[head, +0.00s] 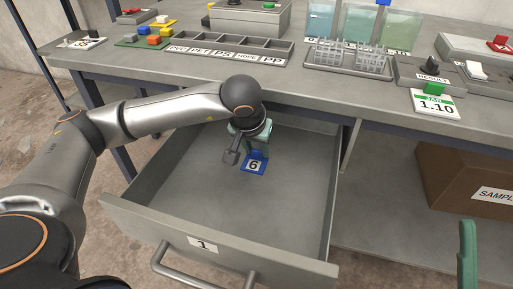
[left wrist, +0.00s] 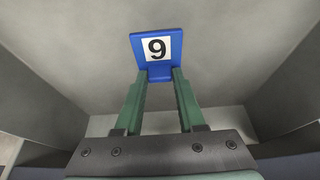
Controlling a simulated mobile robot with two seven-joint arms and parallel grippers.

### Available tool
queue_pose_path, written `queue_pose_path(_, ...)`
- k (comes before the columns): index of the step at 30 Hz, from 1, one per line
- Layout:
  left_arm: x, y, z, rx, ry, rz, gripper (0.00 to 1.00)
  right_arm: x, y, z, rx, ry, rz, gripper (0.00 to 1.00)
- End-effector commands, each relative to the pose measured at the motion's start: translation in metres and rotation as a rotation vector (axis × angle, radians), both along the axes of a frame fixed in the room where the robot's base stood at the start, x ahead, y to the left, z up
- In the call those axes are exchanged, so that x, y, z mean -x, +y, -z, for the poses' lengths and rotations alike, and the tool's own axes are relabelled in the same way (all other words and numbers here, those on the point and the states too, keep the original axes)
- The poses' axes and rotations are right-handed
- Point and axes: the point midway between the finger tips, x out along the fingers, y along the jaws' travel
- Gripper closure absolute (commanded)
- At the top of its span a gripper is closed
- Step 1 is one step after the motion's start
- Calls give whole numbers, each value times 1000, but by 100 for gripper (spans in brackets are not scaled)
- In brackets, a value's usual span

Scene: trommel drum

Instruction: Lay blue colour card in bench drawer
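The blue colour card (head: 254,164) with a black digit on a white patch is inside the open bench drawer (head: 165,214), toward its back half. It also shows in the left wrist view (left wrist: 157,46). My left gripper (left wrist: 160,76) reaches down into the drawer, and its green fingers lie against both sides of the card's small blue tab. The left gripper (head: 243,143) is partly hidden by its own wrist in the head view. The card is at or just above the drawer floor; I cannot tell whether it touches. One green finger of my right gripper (head: 467,256) shows at the lower right.
A cardboard box (head: 460,185) stands below at right. The rest of the drawer floor is clear.

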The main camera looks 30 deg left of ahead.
Motion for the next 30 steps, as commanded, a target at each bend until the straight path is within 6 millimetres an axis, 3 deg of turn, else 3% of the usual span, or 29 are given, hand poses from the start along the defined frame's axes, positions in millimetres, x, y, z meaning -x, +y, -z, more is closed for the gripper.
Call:
queue_pose_path(1,0,0,0,0,0,0,55,0,0,0,-1,1,0,50)
queue_pose_path(7,0,0,0,0,1,0,34,0,0,0,-2,2,0,50)
queue_pose_path(17,0,0,-6,0,0,0,34,0,0,-6,-6,3,-2,50)
queue_pose_path(30,32,-8,-88,0,-3,1,34,2,-5,-43,-33,-5,-12,50)
